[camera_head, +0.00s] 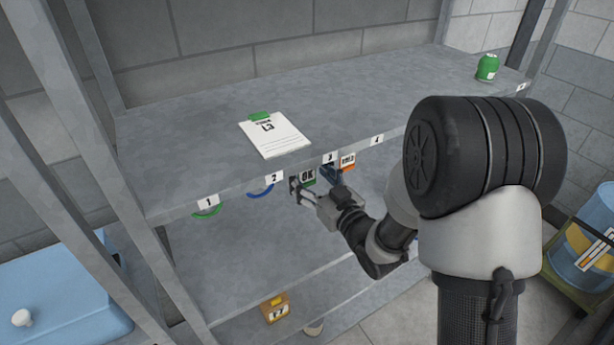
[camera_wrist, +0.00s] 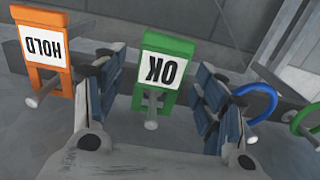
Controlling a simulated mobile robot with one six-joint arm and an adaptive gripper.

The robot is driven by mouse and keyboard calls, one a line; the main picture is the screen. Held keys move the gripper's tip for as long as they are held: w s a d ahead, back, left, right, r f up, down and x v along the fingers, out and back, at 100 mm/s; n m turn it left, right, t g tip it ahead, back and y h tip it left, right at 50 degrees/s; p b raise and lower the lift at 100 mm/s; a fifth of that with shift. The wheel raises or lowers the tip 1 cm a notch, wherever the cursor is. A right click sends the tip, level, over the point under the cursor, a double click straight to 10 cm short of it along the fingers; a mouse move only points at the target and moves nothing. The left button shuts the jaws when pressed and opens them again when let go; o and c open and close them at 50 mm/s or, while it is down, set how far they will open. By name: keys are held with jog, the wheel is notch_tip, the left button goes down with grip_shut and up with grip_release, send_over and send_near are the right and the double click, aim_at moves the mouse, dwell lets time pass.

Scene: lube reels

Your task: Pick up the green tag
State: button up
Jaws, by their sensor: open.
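The green tag (camera_wrist: 164,72) with a white "OK" label hangs on a peg under the shelf edge. In the head view the tag (camera_head: 308,178) shows only in part, behind my gripper. My gripper (camera_head: 312,184) is open at the shelf's front edge. In the wrist view the gripper's two blue-padded fingers (camera_wrist: 158,92) stand on either side of the green tag, with gaps visible between pads and tag. The peg (camera_wrist: 151,112) sticks out below the tag in that view.
An orange "HOLD" tag (camera_wrist: 46,50) hangs close beside one finger. A blue hook (camera_head: 261,192) and a green hook (camera_head: 207,211) hang on the other side. A clipboard (camera_head: 274,134) and a green container (camera_head: 487,68) are on the shelf.

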jog(key=shift+c, duration=0.5)
jog(key=c, duration=0.8)
jog(key=shift+r, duration=0.15)
jog(key=shift+c, duration=0.2)
